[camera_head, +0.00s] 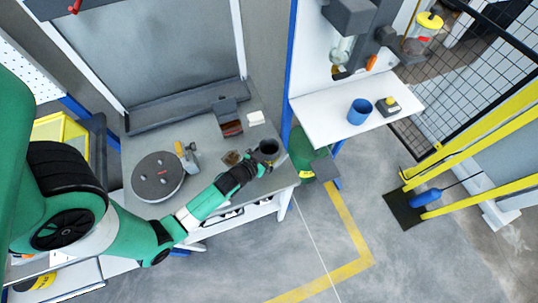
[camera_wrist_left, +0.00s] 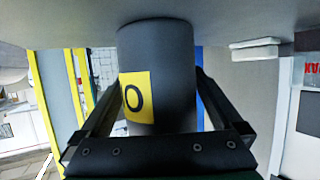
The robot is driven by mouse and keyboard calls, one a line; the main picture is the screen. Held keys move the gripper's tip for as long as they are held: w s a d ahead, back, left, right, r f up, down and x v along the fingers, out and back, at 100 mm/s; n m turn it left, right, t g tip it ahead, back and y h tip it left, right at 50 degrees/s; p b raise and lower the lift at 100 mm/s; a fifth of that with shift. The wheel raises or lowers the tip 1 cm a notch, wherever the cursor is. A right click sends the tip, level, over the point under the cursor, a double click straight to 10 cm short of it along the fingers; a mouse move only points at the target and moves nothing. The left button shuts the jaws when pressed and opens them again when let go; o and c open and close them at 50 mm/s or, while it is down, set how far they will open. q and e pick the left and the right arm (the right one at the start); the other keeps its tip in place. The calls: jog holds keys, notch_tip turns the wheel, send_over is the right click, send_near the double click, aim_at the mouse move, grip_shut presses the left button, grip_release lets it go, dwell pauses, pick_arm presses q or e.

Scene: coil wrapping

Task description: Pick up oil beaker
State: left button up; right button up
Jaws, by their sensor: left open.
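The oil beaker is a dark grey cylinder (camera_head: 269,147) at the right end of the grey workbench. In the left wrist view the beaker (camera_wrist_left: 170,60) fills the middle, with a yellow label marked "O" or "0". My left gripper (camera_head: 264,161) is at the beaker. Its open fingers reach along both sides of the beaker, which stands between them. I cannot tell whether either finger touches it. The right gripper does not show.
A round dark plate (camera_head: 158,177) and a grey box (camera_head: 226,112) are on the workbench (camera_head: 205,137). A blue cup (camera_head: 359,111) and a small block with a yellow knob (camera_head: 388,106) stand on the white shelf (camera_head: 325,125) to the right. Yellow posts stand further right.

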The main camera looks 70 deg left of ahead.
aim_at(275, 144)
pick_arm(q)
jog(key=c, duration=1.5)
jog(key=shift+r, duration=0.2)
jog(key=shift+r+p, duration=0.4)
jog(key=shift+r, duration=0.35)
jog(key=shift+r+p, duration=0.45)
jog(key=shift+r, duration=0.45)
jog(key=w+r+v, duration=0.1)
jog(key=v, duration=0.7)
jog(key=r+v, duration=0.2)
jog(key=v, duration=0.6)
jog(key=shift+w+d+r, duration=0.2)
jog(key=shift+d, duration=0.2)
